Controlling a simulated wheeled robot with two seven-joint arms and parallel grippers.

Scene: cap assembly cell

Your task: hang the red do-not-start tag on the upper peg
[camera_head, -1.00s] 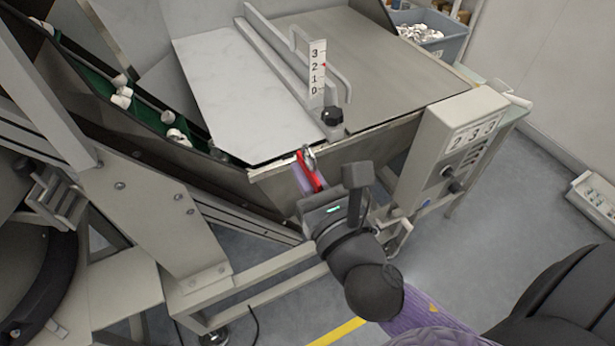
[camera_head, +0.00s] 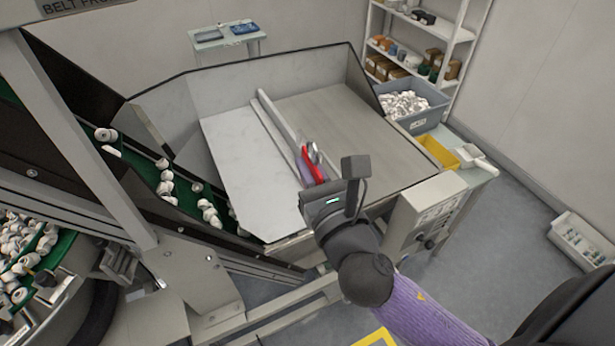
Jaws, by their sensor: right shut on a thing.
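My right gripper (camera_head: 310,180) comes in from the lower right and is shut on the red tag (camera_head: 314,166). The tag is held up in front of the hopper, seen nearly edge-on, with a metallic loop or hook at its upper end. The gripper and tag cover part of the hopper's white plate and rail. I cannot make out the upper peg in this view. My left gripper is not in view.
The hopper (camera_head: 228,154) has a white sloped plate and raised walls. A control box (camera_head: 413,212) stands at its right front. A yellow tray (camera_head: 436,152) and a grey bin of caps (camera_head: 413,112) lie beyond. A green cap conveyor (camera_head: 150,178) runs at left.

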